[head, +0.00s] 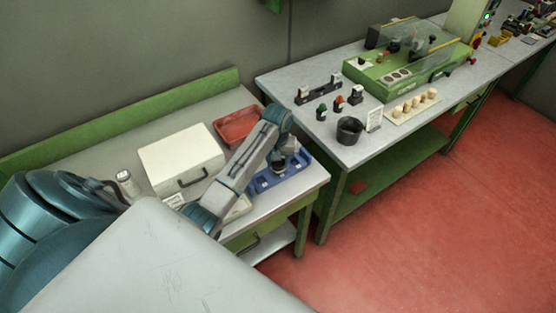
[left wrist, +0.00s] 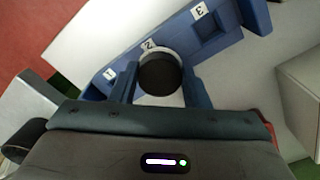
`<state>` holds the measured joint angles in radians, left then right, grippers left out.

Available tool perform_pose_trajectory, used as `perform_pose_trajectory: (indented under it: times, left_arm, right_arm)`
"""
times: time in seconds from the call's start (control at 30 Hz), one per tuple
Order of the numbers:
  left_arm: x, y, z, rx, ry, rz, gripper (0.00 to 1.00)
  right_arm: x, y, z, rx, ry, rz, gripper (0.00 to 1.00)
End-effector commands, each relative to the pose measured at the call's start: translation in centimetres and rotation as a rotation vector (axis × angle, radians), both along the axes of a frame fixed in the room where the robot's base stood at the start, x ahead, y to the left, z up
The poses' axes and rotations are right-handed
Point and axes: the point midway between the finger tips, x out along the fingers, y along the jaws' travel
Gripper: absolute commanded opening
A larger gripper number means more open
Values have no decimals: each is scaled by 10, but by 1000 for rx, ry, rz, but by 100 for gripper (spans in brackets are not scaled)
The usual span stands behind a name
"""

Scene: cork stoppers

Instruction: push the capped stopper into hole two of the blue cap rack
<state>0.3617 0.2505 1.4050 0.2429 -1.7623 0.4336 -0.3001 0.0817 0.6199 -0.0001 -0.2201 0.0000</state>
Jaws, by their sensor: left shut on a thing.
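The blue cap rack (head: 262,186) lies near the right end of the left table, partly hidden by my left arm. In the left wrist view the rack (left wrist: 220,37) shows number labels 1, 2 and 3. My left gripper (head: 279,168) is over the rack, pointing down. In the left wrist view its fingers (left wrist: 158,82) are shut on the capped stopper (left wrist: 160,72), whose round black top is right beside label 2. The stopper covers the place at label 2; I cannot tell how deep it sits. My right gripper is not in view.
A red tray (head: 236,126) and a white case (head: 180,158) with a handle stand left of the rack. A small jar (head: 126,182) is farther left. The second table holds a black cup (head: 349,130), a green machine (head: 408,65) and a board of pale stoppers (head: 412,107).

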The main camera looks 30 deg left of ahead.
Motion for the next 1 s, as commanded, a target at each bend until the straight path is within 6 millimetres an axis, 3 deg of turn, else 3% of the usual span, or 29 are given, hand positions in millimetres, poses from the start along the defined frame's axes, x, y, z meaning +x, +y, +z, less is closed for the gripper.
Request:
perform_pose_trajectory:
  times: [0.57, 0.6, 0.7, 1.0]
  left_arm:
    - [0, 0, -9, 0, 0, 0, 21]
    - [0, 0, -9, 0, 0, 0, 46]
    - [0, 0, -9, 0, 0, 0, 66]
    - [0, 0, -8, 0, -1, 0, 68]
  right_arm:
    - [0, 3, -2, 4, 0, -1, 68]
    - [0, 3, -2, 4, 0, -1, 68]
    - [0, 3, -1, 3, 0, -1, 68]
    - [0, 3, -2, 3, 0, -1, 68]
